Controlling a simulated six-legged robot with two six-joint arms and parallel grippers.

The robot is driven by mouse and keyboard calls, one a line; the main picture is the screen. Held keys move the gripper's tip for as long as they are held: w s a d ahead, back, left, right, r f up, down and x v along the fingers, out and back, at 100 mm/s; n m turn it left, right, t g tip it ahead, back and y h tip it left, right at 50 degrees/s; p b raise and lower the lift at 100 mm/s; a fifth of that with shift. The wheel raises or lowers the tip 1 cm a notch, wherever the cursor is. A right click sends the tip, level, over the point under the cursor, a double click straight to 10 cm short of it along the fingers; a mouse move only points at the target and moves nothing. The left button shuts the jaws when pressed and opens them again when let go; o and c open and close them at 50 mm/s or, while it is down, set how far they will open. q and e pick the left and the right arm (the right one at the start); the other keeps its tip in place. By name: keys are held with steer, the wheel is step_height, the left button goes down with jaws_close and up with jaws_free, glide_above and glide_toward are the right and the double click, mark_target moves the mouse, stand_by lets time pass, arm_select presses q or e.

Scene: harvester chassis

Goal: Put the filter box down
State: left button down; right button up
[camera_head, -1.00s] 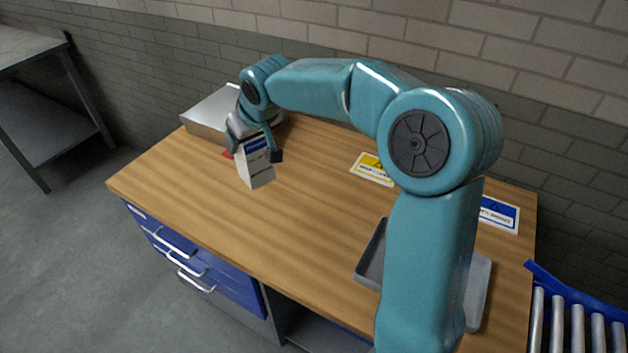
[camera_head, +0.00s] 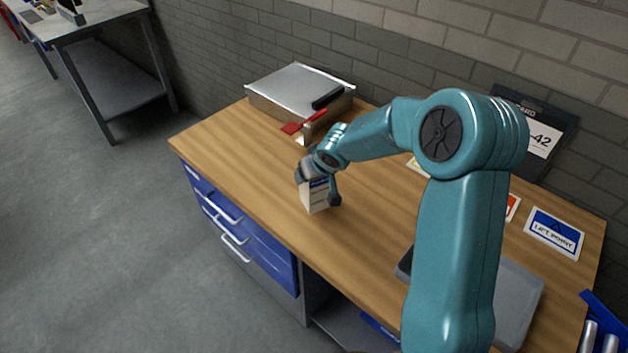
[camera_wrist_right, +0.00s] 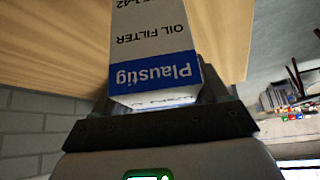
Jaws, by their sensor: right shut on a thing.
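The filter box (camera_head: 314,195) is a white carton with a blue band, held upright over the wooden bench top (camera_head: 250,180). My right gripper (camera_head: 319,188) is shut on it from above. I cannot tell whether its lower end touches the wood. In the right wrist view, the filter box (camera_wrist_right: 155,40) sits between the jaws of my right gripper (camera_wrist_right: 160,92), with "Plaustig" and "OIL FILTER" printed on it. My left gripper is not in view.
A metal box (camera_head: 298,90) with a black handle and a red tool (camera_head: 303,122) stand at the back left. A grey tray (camera_head: 520,295) lies at the right, partly behind my arm. A blue-and-white label (camera_head: 554,233) lies near it. Bare wood surrounds the filter box.

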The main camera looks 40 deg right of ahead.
steer(key=shift+f, duration=0.9)
steer(key=shift+w+f, duration=0.1)
steer(key=shift+w, duration=0.05)
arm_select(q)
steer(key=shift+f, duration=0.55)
arm_select(e)
steer(key=shift+f+b, duration=0.1)
steer(key=shift+b, duration=0.25)
steer(key=o, duration=1.4)
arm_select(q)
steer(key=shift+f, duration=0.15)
